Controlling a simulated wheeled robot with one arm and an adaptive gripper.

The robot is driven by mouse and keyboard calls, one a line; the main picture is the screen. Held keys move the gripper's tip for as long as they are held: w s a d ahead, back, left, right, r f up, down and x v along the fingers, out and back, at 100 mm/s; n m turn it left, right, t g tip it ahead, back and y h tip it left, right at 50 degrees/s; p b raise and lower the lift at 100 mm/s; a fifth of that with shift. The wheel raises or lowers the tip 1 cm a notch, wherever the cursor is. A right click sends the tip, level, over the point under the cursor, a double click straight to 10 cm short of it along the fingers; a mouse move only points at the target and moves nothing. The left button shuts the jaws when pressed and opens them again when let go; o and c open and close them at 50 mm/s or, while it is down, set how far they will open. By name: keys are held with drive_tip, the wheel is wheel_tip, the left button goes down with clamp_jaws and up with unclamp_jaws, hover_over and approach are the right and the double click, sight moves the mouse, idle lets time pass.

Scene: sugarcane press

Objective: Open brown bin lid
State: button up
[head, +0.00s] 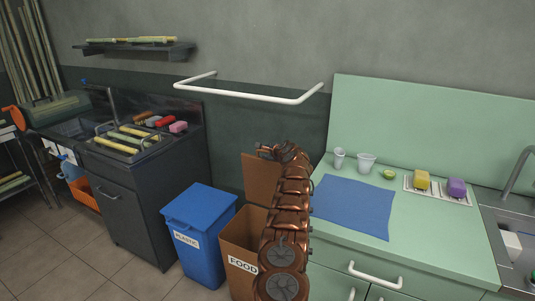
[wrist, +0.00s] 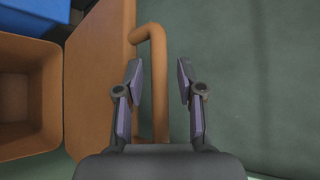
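The brown bin (head: 240,233), labelled FOOD, stands between the blue bin and the green counter in the head view. Its brown lid (head: 261,177) stands raised, roughly upright, at the back of the bin. In the wrist view, the bin's open inside (wrist: 28,95) shows at the left, beside the lid (wrist: 100,70). The lid's bar handle (wrist: 157,60) runs between the fingers of my gripper (wrist: 158,68). My gripper is open, with a gap on the right side of the handle. My arm hides part of the bin and lid in the head view.
A blue bin (head: 200,226) labelled PLASTIC stands left of the brown one. The green counter (head: 430,236) with a blue cloth (head: 353,204) and cups is close on the right. A white rail (head: 250,95) sticks out from the wall above the bins.

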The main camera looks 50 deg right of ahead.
drive_tip(key=shift+s, duration=0.15)
drive_tip(key=shift+s+a+r, duration=0.15)
drive_tip(key=shift+s+r, duration=0.2)
drive_tip(key=v, duration=1)
drive_tip(key=shift+s, duration=0.4)
idle(0.5)
drive_tip(key=shift+a, duration=0.1)
drive_tip(key=shift+c, duration=0.3)
